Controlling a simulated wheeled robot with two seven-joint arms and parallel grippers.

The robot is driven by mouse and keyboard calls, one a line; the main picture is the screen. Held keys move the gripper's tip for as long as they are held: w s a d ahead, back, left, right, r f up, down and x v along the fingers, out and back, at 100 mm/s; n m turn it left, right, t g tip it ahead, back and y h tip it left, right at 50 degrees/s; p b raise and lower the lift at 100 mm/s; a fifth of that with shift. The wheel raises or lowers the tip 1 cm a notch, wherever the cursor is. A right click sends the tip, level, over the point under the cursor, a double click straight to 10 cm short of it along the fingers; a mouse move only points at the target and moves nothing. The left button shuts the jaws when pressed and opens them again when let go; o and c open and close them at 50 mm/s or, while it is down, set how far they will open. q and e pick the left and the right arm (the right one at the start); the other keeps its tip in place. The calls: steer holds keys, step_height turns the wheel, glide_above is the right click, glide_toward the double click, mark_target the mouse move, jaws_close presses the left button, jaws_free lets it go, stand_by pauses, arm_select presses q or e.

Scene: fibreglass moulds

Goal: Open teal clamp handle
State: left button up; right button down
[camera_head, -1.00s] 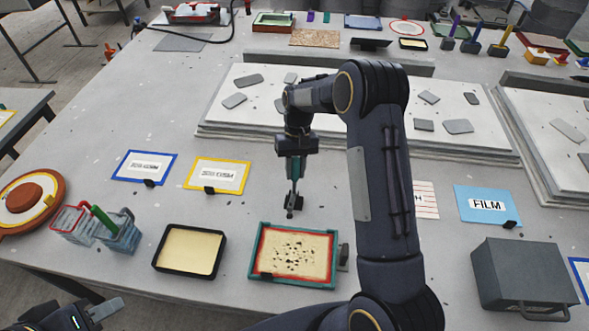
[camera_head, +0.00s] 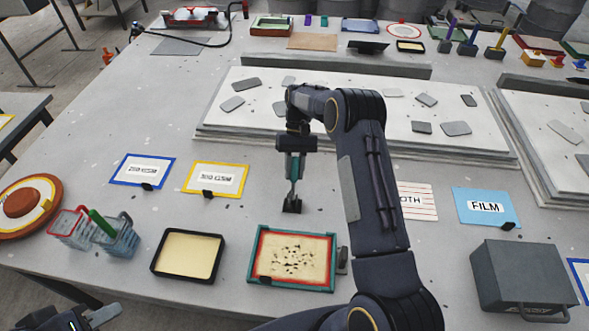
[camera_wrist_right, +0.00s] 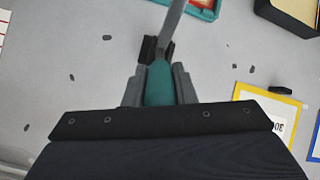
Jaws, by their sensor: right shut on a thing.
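My right gripper (camera_head: 293,163) is above the grey table, behind the teal-framed tray. In the right wrist view it is shut on a teal handle (camera_wrist_right: 160,84) with a grey shaft (camera_wrist_right: 173,20). A dark block (camera_head: 292,206) shows at the held tool's lower end; I cannot tell if it touches the table. The teal-framed tray (camera_head: 332,271) has a red inner rim and a speckled cream surface. A small grey fitting (camera_head: 343,258) is at its right side and a black clip at its front. My left gripper (camera_head: 100,315) is partly in view at the lower left; its opening is unclear.
A black-rimmed cream tray (camera_head: 188,254) and a basket (camera_head: 122,240) with a green-handled item stand to the left. Label cards (camera_head: 217,178) lie behind. A grey box (camera_head: 520,272) is at right. White slabs (camera_head: 240,115) fill the back. Clear table surrounds the held tool.

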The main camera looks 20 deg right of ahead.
steer(key=c, duration=1.2)
jaws_free()
steer(key=shift+w+d+r, duration=0.2)
steer(key=shift+w+r, duration=0.1)
steer(key=shift+b+v, duration=0.9)
steer(key=shift+v, duration=2.6)
steer(key=shift+s+a+r, duration=0.1)
